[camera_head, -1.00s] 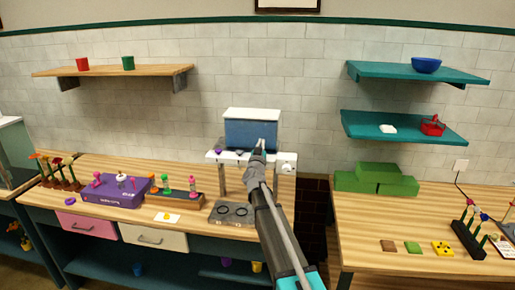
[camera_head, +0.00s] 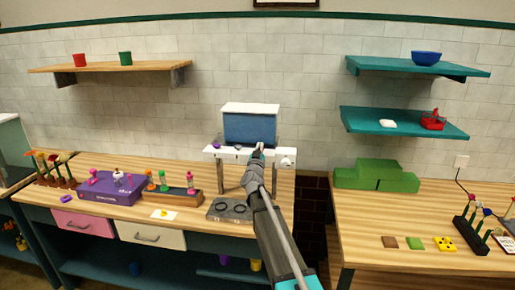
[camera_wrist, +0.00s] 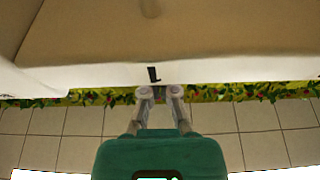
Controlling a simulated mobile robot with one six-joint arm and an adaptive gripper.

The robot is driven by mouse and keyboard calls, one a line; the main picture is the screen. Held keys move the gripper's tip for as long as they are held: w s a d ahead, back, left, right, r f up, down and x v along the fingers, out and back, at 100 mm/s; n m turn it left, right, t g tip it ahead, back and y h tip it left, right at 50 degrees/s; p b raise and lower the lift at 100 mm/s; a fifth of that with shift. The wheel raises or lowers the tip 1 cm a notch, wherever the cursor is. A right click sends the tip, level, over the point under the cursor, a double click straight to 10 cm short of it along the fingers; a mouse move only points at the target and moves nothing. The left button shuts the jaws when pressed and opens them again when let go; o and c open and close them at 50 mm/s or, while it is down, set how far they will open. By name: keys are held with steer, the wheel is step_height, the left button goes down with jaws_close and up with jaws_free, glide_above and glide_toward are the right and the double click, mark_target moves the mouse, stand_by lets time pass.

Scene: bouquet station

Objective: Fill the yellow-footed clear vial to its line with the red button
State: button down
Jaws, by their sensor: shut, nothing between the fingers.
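The dispenser, a blue tank (camera_head: 250,128) with a white lid, stands on a white ledge (camera_head: 215,153) at the back of the left bench. My gripper (camera_head: 259,147) is at the front of this ledge, shut and empty. In the wrist view my gripper's fingertips (camera_wrist: 160,91) are together close to a white edge with a small dark mark (camera_wrist: 153,74); I cannot tell whether they touch. No red button can be made out; my gripper hides part of the ledge. I cannot pick out the yellow-footed clear vial among the small items.
A purple box (camera_head: 108,190) with small items and a wooden rack (camera_head: 178,197) with several coloured-top pieces stand left of the dispenser. A grey tray with two rings (camera_head: 230,211) lies below the ledge. Green blocks (camera_head: 375,178) are on the right bench.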

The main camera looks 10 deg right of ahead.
steer(key=shift+f, duration=0.1)
steer(key=shift+f+b, duration=0.75)
steer(key=shift+b, duration=0.1)
steer(key=shift+s+b, duration=0.35)
steer(key=shift+s, duration=0.05)
steer(key=shift+f, duration=0.1)
